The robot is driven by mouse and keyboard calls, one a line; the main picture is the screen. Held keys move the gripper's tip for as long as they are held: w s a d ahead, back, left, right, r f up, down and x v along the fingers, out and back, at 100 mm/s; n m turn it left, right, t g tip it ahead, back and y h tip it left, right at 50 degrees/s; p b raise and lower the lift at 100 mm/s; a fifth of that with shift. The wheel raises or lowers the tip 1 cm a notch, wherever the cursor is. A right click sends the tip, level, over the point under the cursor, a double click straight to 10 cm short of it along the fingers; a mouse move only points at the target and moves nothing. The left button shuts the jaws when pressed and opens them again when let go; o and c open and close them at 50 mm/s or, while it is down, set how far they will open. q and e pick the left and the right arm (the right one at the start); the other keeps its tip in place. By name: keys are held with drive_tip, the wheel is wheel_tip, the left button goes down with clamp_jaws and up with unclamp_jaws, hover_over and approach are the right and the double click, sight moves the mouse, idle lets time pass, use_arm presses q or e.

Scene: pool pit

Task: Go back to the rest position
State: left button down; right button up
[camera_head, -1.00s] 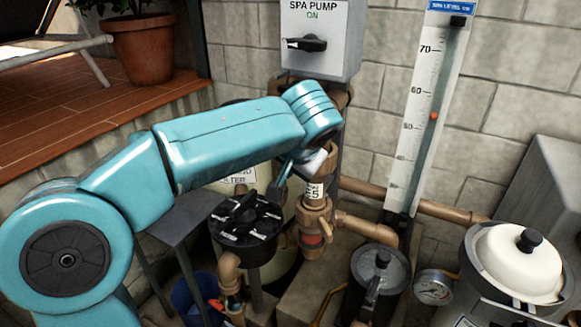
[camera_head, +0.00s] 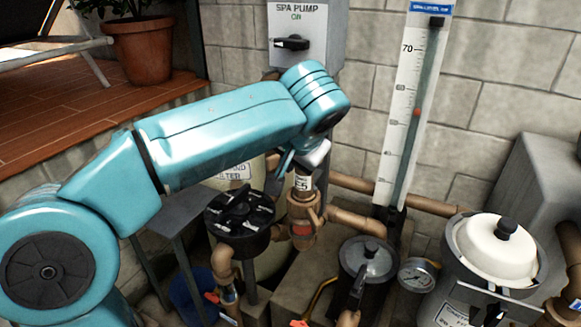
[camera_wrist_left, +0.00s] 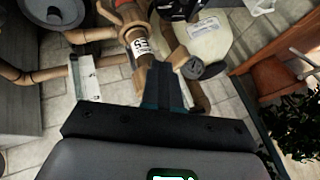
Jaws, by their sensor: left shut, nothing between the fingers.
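My left arm comes in from the left in the head view, bent and raised, its wrist in front of the block wall. My left gripper (camera_head: 284,166) is partly hidden behind the wrist and points down above the black multiport top (camera_head: 240,216) and the brown pipe valve (camera_head: 304,226). In the left wrist view my left gripper (camera_wrist_left: 163,70) shows dark fingers closed together, with nothing between them. The labelled pipe (camera_wrist_left: 137,42) lies beyond the fingertips there. My right gripper is in neither view.
A grey spa pump switch box (camera_head: 302,36) and a tall scale (camera_head: 410,105) stand behind the wrist. A black-lidded strainer (camera_head: 368,262), a pressure gauge (camera_head: 417,274) and a white-lidded canister (camera_head: 497,247) are at right. A potted plant (camera_head: 142,48) stands on the wooden deck (camera_head: 90,108).

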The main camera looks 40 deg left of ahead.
use_arm(q)
drive_tip(key=s+a+v, duration=0.1)
drive_tip(key=v, duration=0.4)
drive_tip(key=w+d+f+m+h, duration=0.1)
drive_tip(key=d+f, duration=0.3)
drive_tip(key=f, duration=0.6)
drive_tip(key=w+d+f+m+g+h, duration=0.1)
drive_tip(key=d+f, duration=0.4)
drive_tip(key=f, duration=0.6)
drive_tip(key=w+d+f+m+g+h, duration=0.1)
drive_tip(key=w+d+f+h, duration=0.3)
drive_tip(key=f, duration=0.7)
drive_tip(key=shift+d+m, duration=0.65)
drive_tip(key=shift+m, duration=0.25)
drive_tip(key=s+d+f+n+g+h, duration=0.1)
drive_tip(key=s+d+f+n+h, duration=0.1)
drive_tip(key=s+f, duration=0.7)
drive_tip(key=s+d+f+n+g+h, duration=0.1)
drive_tip(key=s+d+f+n+h, duration=0.1)
drive_tip(key=s+f, duration=0.8)
wheel_tip(320, 180, down, 4)
drive_tip(key=shift+s+d+f+n, duration=0.15)
drive_tip(key=shift+d+n, duration=0.35)
drive_tip(key=shift+d, duration=0.7)
